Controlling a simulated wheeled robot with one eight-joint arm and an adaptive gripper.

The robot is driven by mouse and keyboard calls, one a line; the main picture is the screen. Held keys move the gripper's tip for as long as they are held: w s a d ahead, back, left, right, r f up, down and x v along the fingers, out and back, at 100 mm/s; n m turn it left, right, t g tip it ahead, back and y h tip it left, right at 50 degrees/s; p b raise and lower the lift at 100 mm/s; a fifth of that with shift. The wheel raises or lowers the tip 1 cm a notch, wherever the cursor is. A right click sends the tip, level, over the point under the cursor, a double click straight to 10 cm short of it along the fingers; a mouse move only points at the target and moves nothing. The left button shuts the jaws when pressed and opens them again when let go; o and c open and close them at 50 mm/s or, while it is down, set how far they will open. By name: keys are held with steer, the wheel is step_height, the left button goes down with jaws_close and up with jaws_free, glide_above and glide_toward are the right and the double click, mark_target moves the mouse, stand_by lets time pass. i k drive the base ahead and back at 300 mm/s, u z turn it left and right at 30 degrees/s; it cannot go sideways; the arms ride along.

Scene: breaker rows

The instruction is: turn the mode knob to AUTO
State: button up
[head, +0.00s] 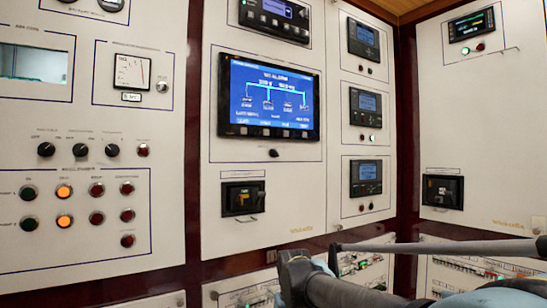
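Three black rotary knobs sit in a row on the left white panel: a left knob (46,150), a middle knob (80,150) and a right knob (112,150). Small labels stand above them, but they are too small to read surely, so I cannot tell which is the mode knob or which way AUTO lies. Another small black knob (273,152) sits below the large blue screen. Dark links of my arm cross the lower right of the view. No gripper fingers can be made out, and nothing of mine touches the knobs.
Lit orange buttons (64,191) and several red and green ones fill the panel below the knobs. Metal handles stick out low. The space before the left panel looks clear.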

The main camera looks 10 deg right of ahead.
mark_target(272, 153)
steer(key=u, duration=2.35)
steer(key=k, duration=0.25)
steer(key=z, duration=2.45)
steer(key=k, duration=0.2)
steer(key=u, duration=0.2)
